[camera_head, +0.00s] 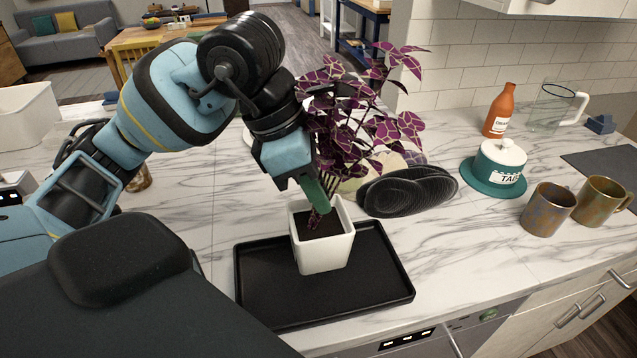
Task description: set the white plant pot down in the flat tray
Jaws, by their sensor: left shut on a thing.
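The white plant pot (326,252) is a square, tapering pot with dark soil and a purple-leaved plant (350,120). It stands nearly upright over the middle of the flat black tray (268,295), within its rim. I cannot tell whether its base touches the tray floor or hangs just above it. My left gripper (316,197) reaches in from the upper left and is shut on the pot at its far rim, beside the stem. The leaves and the pot partly hide its fingers. My right gripper is not in view.
A black ribbed object (408,190) lies just behind the tray. To the right are a teal lidded dish (497,170), an orange bottle (499,112), two brown mugs (548,210) and a glass jug (547,108). The marble counter right of the tray is clear to its front edge.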

